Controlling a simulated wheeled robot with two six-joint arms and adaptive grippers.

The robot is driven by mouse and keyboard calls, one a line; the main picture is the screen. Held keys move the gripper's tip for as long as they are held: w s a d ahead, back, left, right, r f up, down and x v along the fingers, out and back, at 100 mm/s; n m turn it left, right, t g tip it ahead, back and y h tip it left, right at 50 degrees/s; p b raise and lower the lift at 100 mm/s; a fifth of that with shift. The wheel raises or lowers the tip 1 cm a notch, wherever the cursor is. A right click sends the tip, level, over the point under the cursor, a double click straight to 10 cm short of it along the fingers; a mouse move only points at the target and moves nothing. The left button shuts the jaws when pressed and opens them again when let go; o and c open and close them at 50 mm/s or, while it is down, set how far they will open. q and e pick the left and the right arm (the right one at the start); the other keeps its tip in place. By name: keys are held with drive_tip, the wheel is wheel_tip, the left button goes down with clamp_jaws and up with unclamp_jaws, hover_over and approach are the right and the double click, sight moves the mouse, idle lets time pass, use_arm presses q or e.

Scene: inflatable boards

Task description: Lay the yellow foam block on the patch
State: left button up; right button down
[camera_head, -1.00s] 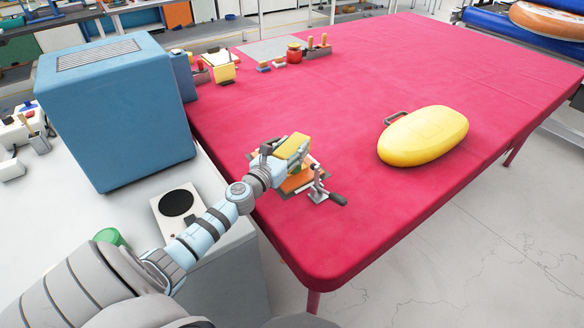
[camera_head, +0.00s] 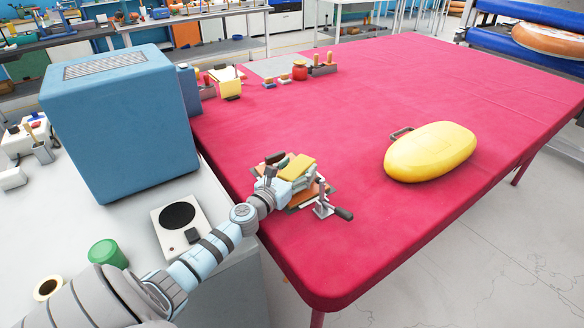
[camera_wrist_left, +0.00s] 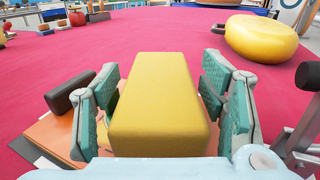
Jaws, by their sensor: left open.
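The yellow foam block (camera_head: 297,167) lies roughly flat above an orange patch (camera_head: 305,196) near the table's left edge. In the left wrist view the block (camera_wrist_left: 160,100) fills the space between my fingers, and the orange sheet (camera_wrist_left: 55,130) shows to its left. My left gripper (camera_head: 290,178) is open, with a finger on each side of the block; narrow gaps seem to show in the left wrist view (camera_wrist_left: 163,105). The block's underside is hidden, so I cannot tell its full contact with the patch. My right gripper is not in view.
A metal clamp with a dark handle (camera_head: 343,213) stands close to the right of the patch. A dark roller-like piece (camera_wrist_left: 72,92) lies left of the block. A yellow inflatable (camera_head: 430,152) sits farther right on the red table (camera_head: 380,90). A blue box (camera_head: 120,120) stands left.

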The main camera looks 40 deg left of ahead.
use_arm(q)
drive_tip(key=s+b, duration=0.1)
drive_tip(key=s, duration=0.6)
drive_tip(key=s+d+b, duration=0.1)
drive_tip(key=s, duration=0.3)
drive_tip(key=shift+s+b, duration=0.1)
drive_tip(key=shift+b, duration=0.2)
drive_tip(key=shift+s+d+r, duration=0.15)
drive_tip(key=shift+s+r, duration=0.05)
drive_tip(key=shift+s, duration=0.2)
